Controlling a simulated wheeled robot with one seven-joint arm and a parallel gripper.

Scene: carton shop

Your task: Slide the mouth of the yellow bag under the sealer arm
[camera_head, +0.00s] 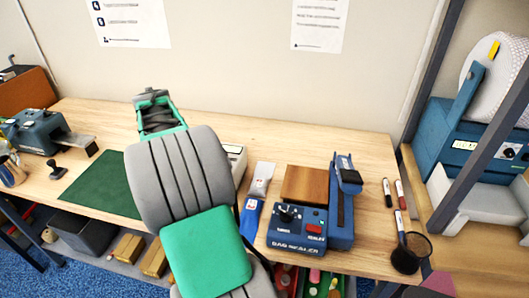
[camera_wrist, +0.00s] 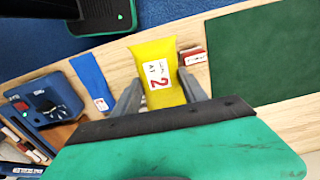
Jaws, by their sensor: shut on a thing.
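The yellow bag (camera_wrist: 152,52) shows in the wrist view, with a white label marked with a red 2. My gripper (camera_wrist: 160,80) is shut on it, one finger at each side. In the head view my arm hides the bag and the gripper. The blue bag sealer (camera_head: 298,228) stands on the bench to the right of my arm, with a knob, a red button and a brown wooden plate (camera_head: 304,184). Its sealer arm (camera_head: 346,176) stands raised at its right side. The sealer also shows at the left of the wrist view (camera_wrist: 52,98), apart from the yellow bag.
A blue bag (camera_head: 251,218) lies just left of the sealer. Markers (camera_head: 388,192) and a dark round mesh-like thing (camera_head: 408,254) lie to its right. A green mat (camera_head: 98,184) lies left of my arm. A small red and white box (camera_wrist: 193,57) is beside the yellow bag.

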